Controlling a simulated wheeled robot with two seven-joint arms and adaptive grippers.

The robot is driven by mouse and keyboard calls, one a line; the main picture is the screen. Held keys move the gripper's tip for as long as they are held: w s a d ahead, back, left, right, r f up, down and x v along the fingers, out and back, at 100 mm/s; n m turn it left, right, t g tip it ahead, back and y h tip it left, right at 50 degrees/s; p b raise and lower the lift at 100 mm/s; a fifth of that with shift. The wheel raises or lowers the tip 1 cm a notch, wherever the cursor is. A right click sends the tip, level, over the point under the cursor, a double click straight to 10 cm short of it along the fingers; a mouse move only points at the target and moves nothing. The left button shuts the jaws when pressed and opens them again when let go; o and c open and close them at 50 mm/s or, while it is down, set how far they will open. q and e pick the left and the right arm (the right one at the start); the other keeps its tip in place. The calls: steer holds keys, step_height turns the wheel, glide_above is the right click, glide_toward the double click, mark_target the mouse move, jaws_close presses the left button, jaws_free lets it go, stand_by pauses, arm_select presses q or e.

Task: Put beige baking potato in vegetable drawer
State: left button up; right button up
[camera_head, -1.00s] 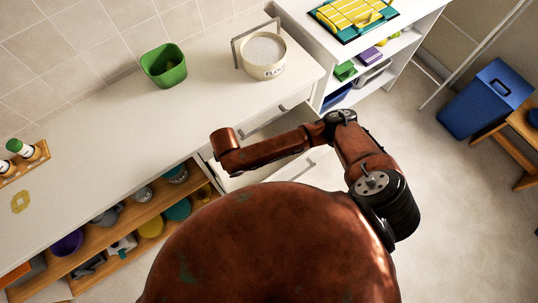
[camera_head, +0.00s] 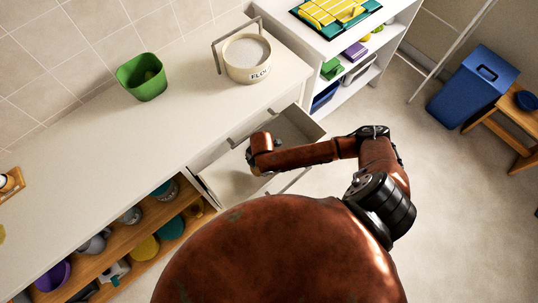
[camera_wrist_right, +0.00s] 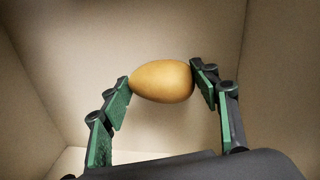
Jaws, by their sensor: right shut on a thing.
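The beige potato (camera_wrist_right: 160,82) is pinched between the two green-padded fingers of my right gripper (camera_wrist_right: 162,84), one finger on each side. Around it in the wrist view are plain beige walls, which look like the inside of a drawer. In the head view the pulled-out drawer (camera_head: 226,182) is under the counter, and my right wrist is over it. My right fingers and the potato cannot be made out clearly there. I cannot tell if the potato touches the drawer floor. My left gripper is not in view.
The counter (camera_head: 190,105) carries a green bin (camera_head: 141,77) and a flour tub (camera_head: 247,58). An open shelf (camera_head: 150,235) with bowls and jars is left of the drawer. A white shelf unit (camera_head: 320,30) stands at the back right.

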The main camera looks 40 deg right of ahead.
steer(key=d, duration=0.4)
steer(key=d+b, duration=0.1)
steer(key=d, duration=0.2)
steer(key=shift+w+d, duration=0.1)
steer(key=shift+w, duration=0.3)
step_height(320, 180, down, 4)
steer(key=shift+r+b, duration=0.1)
steer(key=shift+b, duration=0.65)
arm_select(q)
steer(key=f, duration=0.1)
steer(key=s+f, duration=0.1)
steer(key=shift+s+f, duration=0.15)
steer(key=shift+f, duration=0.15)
arm_select(e)
steer(key=shift+r, duration=0.1)
steer(key=o, duration=1.2)
steer(key=shift+o, duration=0.2)
arm_select(q)
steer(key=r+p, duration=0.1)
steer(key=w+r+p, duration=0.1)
steer(key=p, duration=0.1)
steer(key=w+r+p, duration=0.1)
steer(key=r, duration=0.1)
arm_select(e)
step_height(320, 180, up, 12)
steer(key=s, duration=0.1)
steer(key=shift+s+d, duration=0.2)
steer(key=shift+s, duration=0.05)
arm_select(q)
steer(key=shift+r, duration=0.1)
